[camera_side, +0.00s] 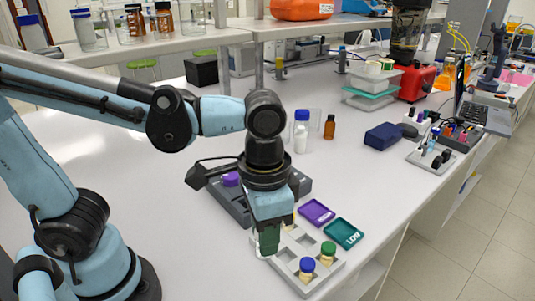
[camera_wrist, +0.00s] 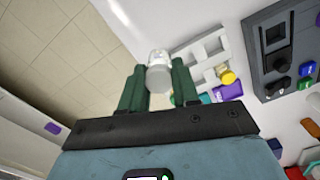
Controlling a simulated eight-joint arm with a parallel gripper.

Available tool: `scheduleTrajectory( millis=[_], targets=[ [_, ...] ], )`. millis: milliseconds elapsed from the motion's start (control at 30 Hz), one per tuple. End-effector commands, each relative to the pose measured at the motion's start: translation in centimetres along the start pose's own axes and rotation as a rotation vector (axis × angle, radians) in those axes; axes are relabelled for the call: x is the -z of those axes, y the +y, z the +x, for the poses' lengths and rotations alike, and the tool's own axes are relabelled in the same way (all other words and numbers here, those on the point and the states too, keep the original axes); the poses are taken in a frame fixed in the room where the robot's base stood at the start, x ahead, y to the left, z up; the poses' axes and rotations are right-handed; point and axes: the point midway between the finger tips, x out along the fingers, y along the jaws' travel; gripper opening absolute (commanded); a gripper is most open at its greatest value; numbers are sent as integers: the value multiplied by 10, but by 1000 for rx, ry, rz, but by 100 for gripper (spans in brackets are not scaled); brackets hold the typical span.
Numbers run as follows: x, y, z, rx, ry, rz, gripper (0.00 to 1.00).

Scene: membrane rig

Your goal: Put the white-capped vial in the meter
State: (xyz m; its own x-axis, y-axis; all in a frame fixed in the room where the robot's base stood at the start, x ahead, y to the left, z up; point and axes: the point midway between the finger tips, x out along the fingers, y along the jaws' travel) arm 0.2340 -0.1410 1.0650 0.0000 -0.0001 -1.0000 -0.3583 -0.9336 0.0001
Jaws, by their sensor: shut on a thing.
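My gripper (camera_side: 268,240) points down at the near left end of the pale grey vial rack (camera_side: 325,284). In the wrist view my gripper's green fingers (camera_wrist: 159,85) are shut on the white-capped vial (camera_wrist: 158,72), which sits between their tips. In the side view the fingers mostly hide this vial, and I cannot tell whether it touches the rack. The dark grey meter (camera_side: 235,203) stands behind and left of my gripper, partly hidden by my arm. In the wrist view the meter (camera_wrist: 262,50) is at the upper right, with a black square part on top.
A blue-capped vial (camera_side: 307,268) and a green-capped vial (camera_side: 328,252) stand in the rack. A purple card (camera_side: 317,212) and a teal card marked LOW (camera_side: 344,233) lie behind it. A white bottle (camera_side: 301,131) and brown bottle (camera_side: 329,127) stand farther back.

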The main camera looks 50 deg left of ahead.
Motion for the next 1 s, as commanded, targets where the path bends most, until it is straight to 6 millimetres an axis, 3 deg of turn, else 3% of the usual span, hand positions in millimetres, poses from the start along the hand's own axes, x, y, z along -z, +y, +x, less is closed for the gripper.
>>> scheduleTrajectory(
  millis=[133,267,500,700,833,1000],
  targets=[
    [1,0,-4,0,0,-28,1],
    [11,-22,-3,0,0,-114,1],
    [29,-97,4,0,0,-367,1],
    [29,-158,10,0,1,-558,1],
    [25,-186,14,0,1,-641,1],
    [21,-203,16,0,1,-693,1]
  ],
)
